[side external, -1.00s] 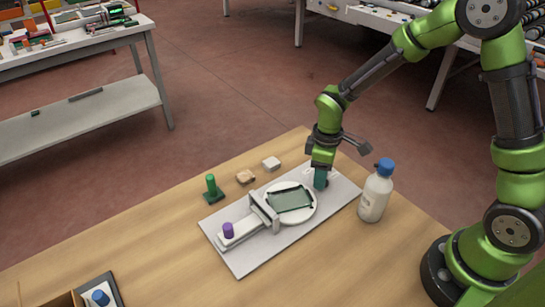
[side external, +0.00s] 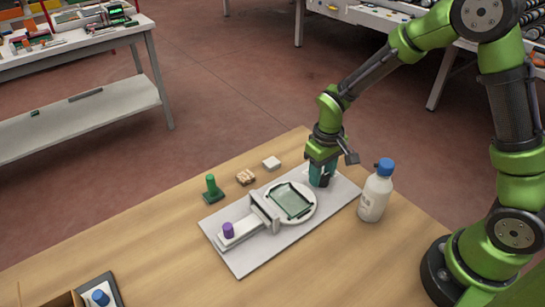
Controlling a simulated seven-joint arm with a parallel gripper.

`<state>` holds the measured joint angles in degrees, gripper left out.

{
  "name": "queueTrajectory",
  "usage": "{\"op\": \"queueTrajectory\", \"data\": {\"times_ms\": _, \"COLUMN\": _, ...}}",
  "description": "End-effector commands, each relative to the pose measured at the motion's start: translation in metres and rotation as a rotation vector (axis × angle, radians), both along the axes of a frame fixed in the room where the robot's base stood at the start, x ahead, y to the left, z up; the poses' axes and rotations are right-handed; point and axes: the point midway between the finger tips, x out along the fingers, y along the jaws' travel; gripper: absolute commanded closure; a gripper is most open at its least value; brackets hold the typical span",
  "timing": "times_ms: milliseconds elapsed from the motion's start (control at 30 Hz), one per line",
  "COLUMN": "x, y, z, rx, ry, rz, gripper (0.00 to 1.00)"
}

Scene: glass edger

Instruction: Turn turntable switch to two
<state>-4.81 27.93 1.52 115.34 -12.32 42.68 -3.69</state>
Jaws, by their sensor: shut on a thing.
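The edger's grey base plate (side external: 247,263) lies on the wooden table. A round white turntable (side external: 308,214) sits on it with a greenish glass pane (side external: 289,200) on top. My gripper (side external: 320,183) points down at the plate's far right end, just beyond the turntable. Its fingers are shut on the turntable switch, which they hide, so I cannot read its setting. A grey bracket (side external: 262,212) and a slide with a purple knob (side external: 228,230) stand at the plate's left part.
A white bottle with a blue cap (side external: 374,197) stands close to the right of my gripper. A green-handled tool (side external: 212,188), a brown block (side external: 245,177) and a white block (side external: 271,163) lie behind the plate. A tray (side external: 115,287) is at the front left. The front table area is clear.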

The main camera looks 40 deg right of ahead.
Motion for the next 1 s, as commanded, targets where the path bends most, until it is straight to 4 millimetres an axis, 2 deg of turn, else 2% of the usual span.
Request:
{"op": "queueTrajectory", "data": {"times_ms": 433, "x": 0.0001, "y": 0.0001, "z": 0.0013, "rx": 0.002, "ry": 0.000, "rz": -0.019, "gripper": 0.86}}
{"op": "queueTrajectory", "data": {"times_ms": 467, "x": 0.0001, "y": 0.0001, "z": 0.0012, "rx": 0.002, "ry": 0.000, "rz": -0.018, "gripper": 0.51}}
{"op": "queueTrajectory", "data": {"times_ms": 600, "x": 0.0001, "y": 0.0000, "z": 0.0008, "rx": 0.002, "ry": 0.000, "rz": -0.016, "gripper": 0.30}}
{"op": "queueTrajectory", "data": {"times_ms": 867, "x": 0.0000, "y": 0.0000, "z": 0.0006, "rx": 0.001, "ry": 0.000, "rz": -0.013, "gripper": 0.30}}
{"op": "queueTrajectory", "data": {"times_ms": 1000, "x": 0.0005, "y": -0.0001, "z": 0.0088, "rx": 0.001, "ry": -0.001, "rz": -0.013, "gripper": 0.30}}
